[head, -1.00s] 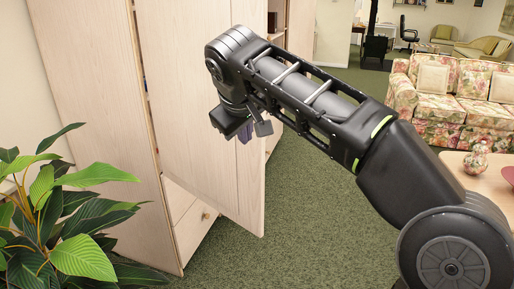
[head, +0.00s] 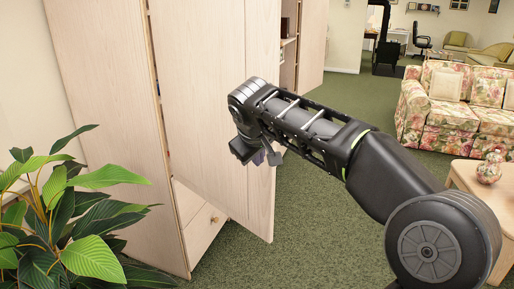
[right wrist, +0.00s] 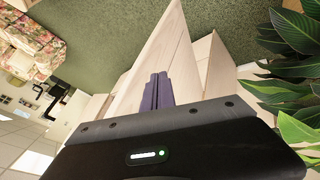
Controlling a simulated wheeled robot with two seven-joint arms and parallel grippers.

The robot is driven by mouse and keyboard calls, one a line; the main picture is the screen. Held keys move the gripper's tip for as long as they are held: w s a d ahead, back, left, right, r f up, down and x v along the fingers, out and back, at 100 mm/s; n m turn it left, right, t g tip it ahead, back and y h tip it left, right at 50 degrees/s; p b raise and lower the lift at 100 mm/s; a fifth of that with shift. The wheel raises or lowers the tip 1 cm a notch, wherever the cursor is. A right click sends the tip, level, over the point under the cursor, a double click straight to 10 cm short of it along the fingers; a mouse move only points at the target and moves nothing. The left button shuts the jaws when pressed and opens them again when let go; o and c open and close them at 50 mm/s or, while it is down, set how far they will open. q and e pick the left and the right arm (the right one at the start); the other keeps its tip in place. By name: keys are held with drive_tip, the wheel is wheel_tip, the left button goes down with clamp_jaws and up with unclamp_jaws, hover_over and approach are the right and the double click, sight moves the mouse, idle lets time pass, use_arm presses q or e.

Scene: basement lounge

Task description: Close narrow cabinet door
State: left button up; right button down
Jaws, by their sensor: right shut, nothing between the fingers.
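The narrow cabinet door (head: 205,95) is a tall, pale wood panel standing open at the pale cabinet (head: 105,110). A gap shows along its left side, and its lower corner juts out over the green carpet. My right gripper (head: 263,157) is beside the outer part of the door, partly hidden by my wrist. In the right wrist view, its dark purple-grey fingers (right wrist: 157,92) are shut and empty, with the door (right wrist: 150,50) behind them. I cannot tell whether they touch the door. My left gripper is not in view.
Drawers (head: 203,232) show below the door. A leafy plant (head: 75,220) stands close to the cabinet at left. A wooden table (head: 470,180) with a vase (head: 489,168) and a floral sofa (head: 455,120) are at right. Open carpet (head: 320,230) lies right of the door.

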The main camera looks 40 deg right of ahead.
drive_tip(key=shift+w+d+f+p, duration=0.1)
drive_tip(key=shift+w+d+p, duration=0.2)
drive_tip(key=shift+d, duration=0.75)
drive_tip(key=shift+w+d+p, duration=0.2)
drive_tip(key=shift+w+d, duration=0.05)
drive_tip(key=shift+d, duration=0.75)
drive_tip(key=shift+d, duration=0.1)
